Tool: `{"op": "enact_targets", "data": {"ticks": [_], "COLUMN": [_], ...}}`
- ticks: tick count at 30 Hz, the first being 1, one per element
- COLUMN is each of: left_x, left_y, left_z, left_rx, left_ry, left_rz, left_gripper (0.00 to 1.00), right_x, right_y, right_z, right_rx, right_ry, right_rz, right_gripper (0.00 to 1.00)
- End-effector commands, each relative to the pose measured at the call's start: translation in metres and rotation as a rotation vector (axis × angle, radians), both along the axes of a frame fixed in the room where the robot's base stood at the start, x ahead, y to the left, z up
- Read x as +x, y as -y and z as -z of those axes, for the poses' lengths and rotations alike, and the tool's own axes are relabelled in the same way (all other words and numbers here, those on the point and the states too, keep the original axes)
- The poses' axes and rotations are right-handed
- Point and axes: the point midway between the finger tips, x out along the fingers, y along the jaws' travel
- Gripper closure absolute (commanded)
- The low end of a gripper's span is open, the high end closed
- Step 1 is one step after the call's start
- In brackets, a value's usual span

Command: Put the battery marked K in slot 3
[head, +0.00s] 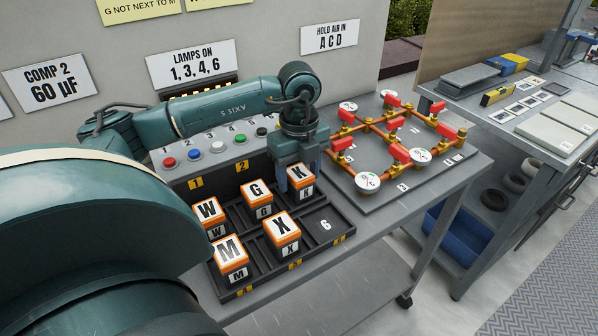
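The battery marked K (299,184), orange and white with a dark base, is at the back right place of the black battery tray (345,231). It looks level with its neighbours, low in the tray. My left gripper (301,174) points down over it, with fingers beside its upper part; whether they press on it I cannot tell. The tray's labels 1 and 2 show behind the back row. The label for slot 3 is hidden by my gripper, but K is in the third place of that row. My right gripper is out of view.
Batteries W (208,211) and G (257,191) stand in the back row, M (231,252) and X (283,227) in front. The place marked 6 (325,225) is empty. A pipe board with red valves (397,154) stands close on the right. Coloured buttons (217,147) are behind.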

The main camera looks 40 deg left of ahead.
Motion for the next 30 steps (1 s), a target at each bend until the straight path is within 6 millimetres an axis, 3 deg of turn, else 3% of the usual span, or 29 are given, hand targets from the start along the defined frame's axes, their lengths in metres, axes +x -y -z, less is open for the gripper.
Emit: {"op": "enact_targets", "data": {"ticks": [8, 13, 24, 30], "left_x": [0.0, 0.001, 0.001, 0.001], "left_y": [0.0, 0.0, 0.001, 0.0], "left_z": [0.0, -0.011, -0.087, -0.117], "left_rx": [0.0, 0.0, -0.002, 0.0], "left_ry": [0.0, 0.005, 0.007, 0.002], "left_rz": [0.0, 0.0, 0.001, -0.001], "left_gripper": [0.35, 0.35, 0.35, 0.35], "right_x": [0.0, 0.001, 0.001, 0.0], "right_y": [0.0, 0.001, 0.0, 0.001], "right_z": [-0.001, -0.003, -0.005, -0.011], "right_rx": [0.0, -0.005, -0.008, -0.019], "right_ry": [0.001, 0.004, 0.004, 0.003], "right_rz": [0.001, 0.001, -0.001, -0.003], "right_gripper": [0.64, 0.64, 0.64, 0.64]}}
